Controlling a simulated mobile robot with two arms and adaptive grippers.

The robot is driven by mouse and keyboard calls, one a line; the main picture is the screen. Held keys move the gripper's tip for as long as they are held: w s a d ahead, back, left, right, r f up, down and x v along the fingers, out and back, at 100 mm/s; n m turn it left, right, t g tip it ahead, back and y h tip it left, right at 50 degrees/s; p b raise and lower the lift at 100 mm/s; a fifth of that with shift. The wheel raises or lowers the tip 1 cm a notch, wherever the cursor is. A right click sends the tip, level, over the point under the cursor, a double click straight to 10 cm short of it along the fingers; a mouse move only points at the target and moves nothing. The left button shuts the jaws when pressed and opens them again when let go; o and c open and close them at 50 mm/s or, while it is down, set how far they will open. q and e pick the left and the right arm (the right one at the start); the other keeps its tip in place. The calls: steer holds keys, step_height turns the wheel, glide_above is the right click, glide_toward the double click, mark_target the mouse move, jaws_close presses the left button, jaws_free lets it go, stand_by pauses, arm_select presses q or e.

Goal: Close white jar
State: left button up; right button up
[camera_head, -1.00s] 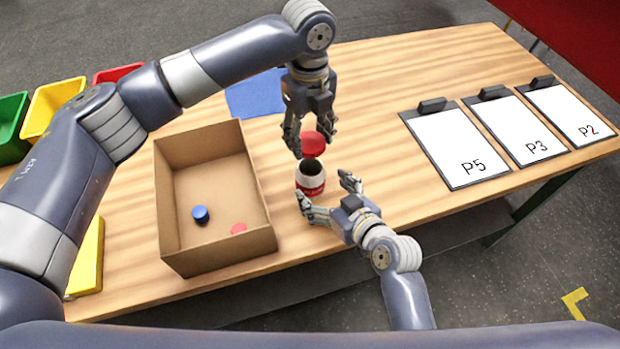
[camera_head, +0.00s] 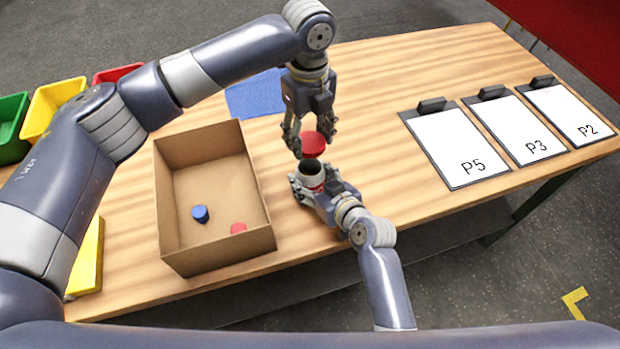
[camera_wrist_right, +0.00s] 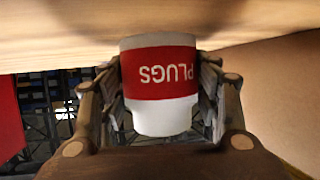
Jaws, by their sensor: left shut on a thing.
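The white jar with a red "PLUGS" label stands on the table with its open, dark mouth (camera_head: 312,170) up. The right wrist view shows the jar (camera_wrist_right: 160,85) upside down. A red lid (camera_head: 313,144) is held by my left gripper (camera_head: 312,143) just above the jar mouth, apart from it. My left gripper points down and is shut on the lid. My right gripper (camera_head: 312,184) is low around the jar, a finger on each side. In the right wrist view the fingers of the right gripper (camera_wrist_right: 160,100) lie close against both sides; firm contact is unclear.
An open cardboard box (camera_head: 262,243) left of the jar holds a blue cap (camera_head: 200,213) and a red disc (camera_head: 238,228). A blue mat (camera_head: 255,95) lies behind. Clipboards marked P5 (camera_head: 445,140), P3 (camera_head: 525,130) and P2 (camera_head: 570,105) lie right. Table between is clear.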

mark_target(310, 177)
steer(key=c, duration=0.6)
arm_select(q)
steer(key=shift+f, duration=2.5)
steer(key=shift+f, duration=0.1)
arm_select(e)
steer(key=shift+f, duration=0.1)
arm_select(q)
steer(key=shift+f, duration=0.8)
steer(key=shift+f, duration=0.55)
